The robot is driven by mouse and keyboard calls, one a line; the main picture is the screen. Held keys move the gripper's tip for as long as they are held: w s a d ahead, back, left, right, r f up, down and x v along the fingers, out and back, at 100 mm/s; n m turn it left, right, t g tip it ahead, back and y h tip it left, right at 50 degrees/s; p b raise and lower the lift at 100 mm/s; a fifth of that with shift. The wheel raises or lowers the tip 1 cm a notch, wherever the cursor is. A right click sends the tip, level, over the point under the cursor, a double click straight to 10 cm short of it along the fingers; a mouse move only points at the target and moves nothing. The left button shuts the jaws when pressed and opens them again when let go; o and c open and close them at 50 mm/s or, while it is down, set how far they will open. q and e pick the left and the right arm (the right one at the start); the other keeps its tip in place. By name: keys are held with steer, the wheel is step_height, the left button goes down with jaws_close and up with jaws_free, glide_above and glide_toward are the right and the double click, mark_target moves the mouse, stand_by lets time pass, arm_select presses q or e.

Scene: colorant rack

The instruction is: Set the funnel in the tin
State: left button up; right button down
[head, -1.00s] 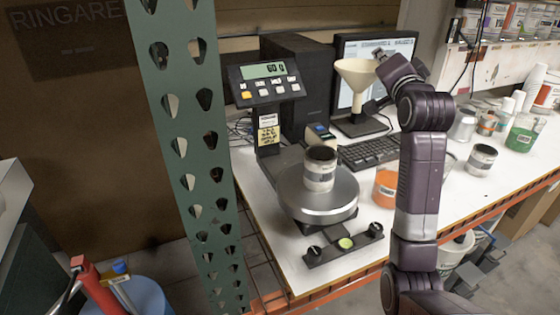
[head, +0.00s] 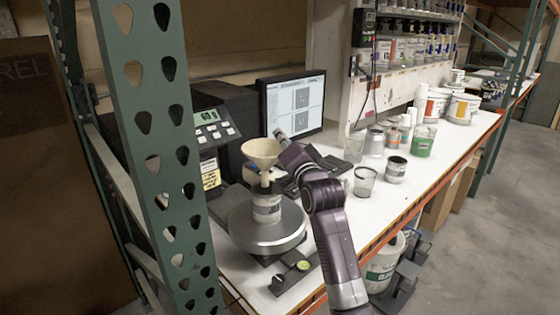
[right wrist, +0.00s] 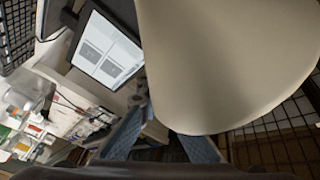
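The cream funnel (head: 262,150) is upright, wide mouth up, directly over the tin (head: 266,208). Its narrow lower part reaches down to about the tin's rim; I cannot tell how far it is inside. The tin, with a pale label, stands on the round scale plate (head: 262,238). My right gripper (head: 271,180) comes in from the right and is shut on the funnel below its cone. In the right wrist view the funnel's cone (right wrist: 225,60) fills the upper right and hides the fingertips and the tin. My left gripper is not in view.
The scale display (head: 207,130) and a monitor (head: 295,105) stand behind. A clear cup (head: 364,182), a grey can (head: 396,169) and a green jar (head: 421,141) are to the right. A green perforated post (head: 150,150) stands close at left.

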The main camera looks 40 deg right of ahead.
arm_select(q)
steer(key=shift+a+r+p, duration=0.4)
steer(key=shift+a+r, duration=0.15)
arm_select(e)
step_height(320, 180, down, 8)
steer(key=shift+r, duration=0.15)
steer(key=shift+f, duration=0.65)
steer(key=c, duration=2.2)
jaws_free()
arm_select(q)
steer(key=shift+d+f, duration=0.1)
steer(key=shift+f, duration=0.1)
arm_select(e)
steer(key=shift+o, duration=0.2)
steer(key=shift+r, duration=0.1)
